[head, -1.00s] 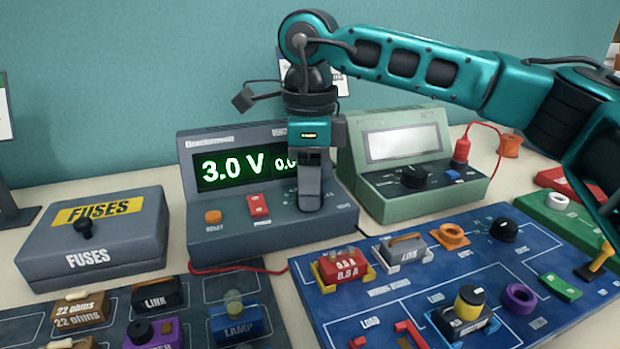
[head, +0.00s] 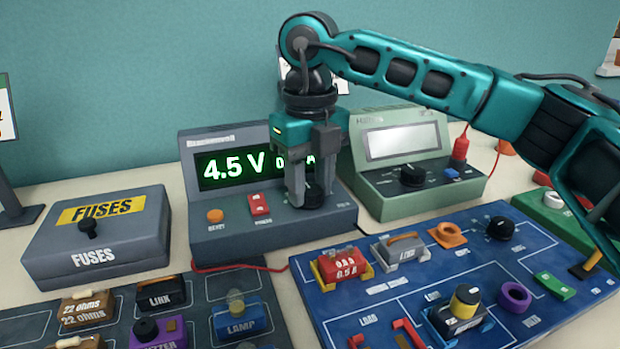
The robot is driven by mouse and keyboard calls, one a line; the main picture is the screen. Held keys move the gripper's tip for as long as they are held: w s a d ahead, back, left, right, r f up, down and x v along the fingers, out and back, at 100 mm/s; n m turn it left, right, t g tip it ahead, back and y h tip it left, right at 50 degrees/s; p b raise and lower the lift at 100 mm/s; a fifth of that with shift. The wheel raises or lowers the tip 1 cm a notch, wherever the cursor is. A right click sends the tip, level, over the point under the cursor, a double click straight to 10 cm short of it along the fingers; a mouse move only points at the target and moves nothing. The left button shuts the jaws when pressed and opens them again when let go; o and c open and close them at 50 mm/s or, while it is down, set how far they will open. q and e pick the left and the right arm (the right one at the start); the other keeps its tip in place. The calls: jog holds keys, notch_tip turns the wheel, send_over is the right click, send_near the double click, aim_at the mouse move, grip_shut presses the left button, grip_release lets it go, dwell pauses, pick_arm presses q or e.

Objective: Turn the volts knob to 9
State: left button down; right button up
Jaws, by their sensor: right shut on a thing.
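The grey power supply (head: 245,240) stands at the back middle of the bench. Its green display (head: 233,170) reads 4.5 V, with the current reading partly hidden by my gripper. My right gripper (head: 308,200) points down at the right part of the supply's front panel. It is shut on the volts knob (head: 313,192), which is mostly hidden between the fingers; its pointer and scale cannot be read. My left gripper is not in view.
An orange button (head: 215,216) and a red switch (head: 259,204) sit left of my gripper. A green meter (head: 405,185) stands close on the right. A grey fuses box (head: 100,240) is at left, and a blue circuit board (head: 400,312) lies in front.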

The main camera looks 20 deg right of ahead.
aim_at(310, 189)
jog(key=m, duration=0.5)
jog(key=shift+m+p, duration=0.3)
jog(key=shift+m, duration=1.5)
jog(key=o, duration=1.1)
jog(key=shift+c, duration=0.2)
notch_tip(310, 189, up, 13)
jog(key=p, duration=0.2)
jog(key=shift+p, duration=0.4)
